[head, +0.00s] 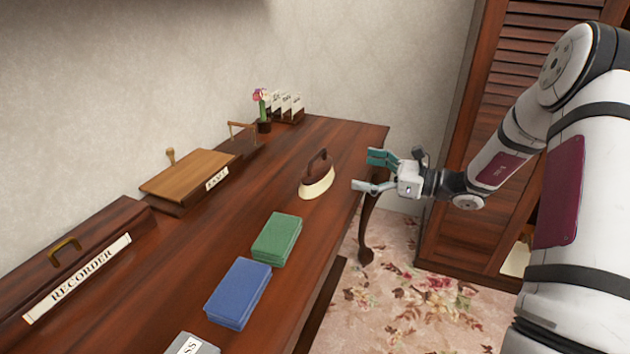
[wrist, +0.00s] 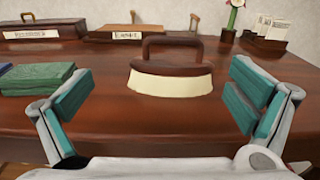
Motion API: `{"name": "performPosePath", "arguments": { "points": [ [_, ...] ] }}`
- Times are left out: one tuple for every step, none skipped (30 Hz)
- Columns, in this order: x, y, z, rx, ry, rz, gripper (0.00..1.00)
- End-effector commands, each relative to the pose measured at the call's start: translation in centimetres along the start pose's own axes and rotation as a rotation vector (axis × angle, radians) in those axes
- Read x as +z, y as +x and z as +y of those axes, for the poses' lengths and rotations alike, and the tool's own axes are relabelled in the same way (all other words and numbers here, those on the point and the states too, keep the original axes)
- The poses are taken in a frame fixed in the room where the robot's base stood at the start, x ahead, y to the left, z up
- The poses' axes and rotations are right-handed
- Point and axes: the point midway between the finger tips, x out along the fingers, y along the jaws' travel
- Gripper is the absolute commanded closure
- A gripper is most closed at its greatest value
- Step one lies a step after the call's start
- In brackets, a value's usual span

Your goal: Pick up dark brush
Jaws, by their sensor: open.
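The dark brush (head: 317,176) has a dark brown body with an arched handle and a cream bristle band below. It stands upright on the wooden desk (head: 178,268), toward its right end. In the wrist view, the brush (wrist: 171,70) is ahead of the fingers and centred a little left of the right finger. My gripper (head: 374,171) is open and empty, to the right of the brush at the desk's right edge. Its two teal-padded fingers also frame the wrist view (wrist: 158,112), apart from the brush.
A green book (head: 277,240) and a blue book (head: 238,292) lie nearer on the desk. A wooden box (head: 188,176), a "RECORDER" case (head: 85,262), a flower pot (head: 263,126) and a card holder (head: 287,107) stand along the wall. Desk around the brush is clear.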

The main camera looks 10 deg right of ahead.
Motion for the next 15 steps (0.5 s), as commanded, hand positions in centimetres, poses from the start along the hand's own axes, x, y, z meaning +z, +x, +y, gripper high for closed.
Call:
{"name": "performPosePath", "arguments": {
  "points": [
    [-0.7, -0.2, -0.7, -0.021, 0.017, -0.015, 0.00],
    [-0.8, -0.3, -0.9, -0.029, 0.024, -0.021, 0.00],
    [-1.0, -0.1, -1.1, -0.035, 0.029, -0.026, 0.00],
    [-1.0, 0.1, -1.3, -0.038, 0.031, -0.029, 0.00],
    [-1.0, 0.4, -1.3, -0.040, 0.032, -0.030, 0.00],
    [-1.0, 1.0, -1.4, -0.040, 0.033, -0.031, 0.00],
    [-1.0, 1.5, -1.3, -0.038, 0.033, -0.030, 0.00],
    [-0.9, 2.1, -1.3, -0.037, 0.032, -0.031, 0.00],
    [-0.9, 2.9, -1.3, -0.037, 0.033, -0.031, 0.00],
    [-0.9, 3.5, -1.4, -0.037, 0.032, -0.030, 0.00],
    [-0.9, 4.1, -1.4, -0.036, 0.032, -0.029, 0.00],
    [-0.9, 4.8, -1.4, -0.037, 0.032, -0.030, 0.00],
    [-0.9, 5.3, -1.4, -0.037, 0.032, -0.030, 0.00],
    [-0.9, 5.8, -1.4, -0.037, 0.032, -0.028, 0.00],
    [-0.8, 6.4, -1.5, -0.038, 0.032, -0.028, 0.00]
  ]
}}
